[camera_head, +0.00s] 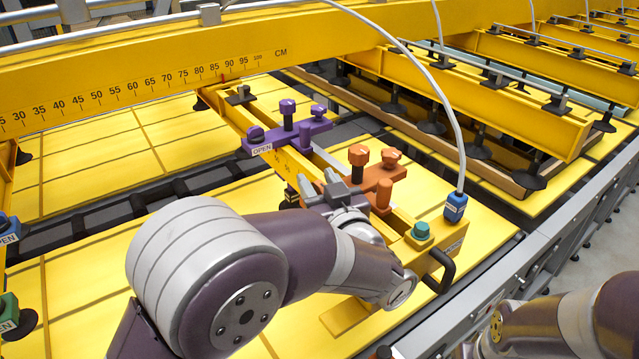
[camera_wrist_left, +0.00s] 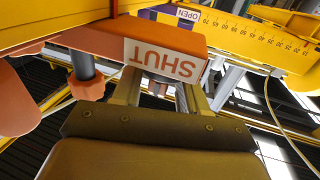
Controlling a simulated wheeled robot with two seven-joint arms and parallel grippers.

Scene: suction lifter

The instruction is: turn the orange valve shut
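The orange valve (camera_head: 376,178) sits on the yellow beam in the head view, with knobs on top and a post at its front. In the left wrist view its orange block (camera_wrist_left: 100,42) fills the upper left, and its white end label (camera_wrist_left: 165,60) reads SHUT, upside down. My left gripper (camera_head: 322,186) is just left of the valve in the head view. Its two fingers stand apart in the left wrist view (camera_wrist_left: 162,92), close to the labelled end. I cannot tell whether they touch it. My right arm shows at the lower right, but its gripper is out of view.
A purple valve (camera_head: 290,132) labelled OPEN sits farther along the beam. A blue fitting (camera_head: 456,206) with a pale hose and a green knob (camera_head: 420,231) are at the near end, beside a black handle (camera_head: 440,271). A yellow ruler beam (camera_head: 150,85) crosses behind.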

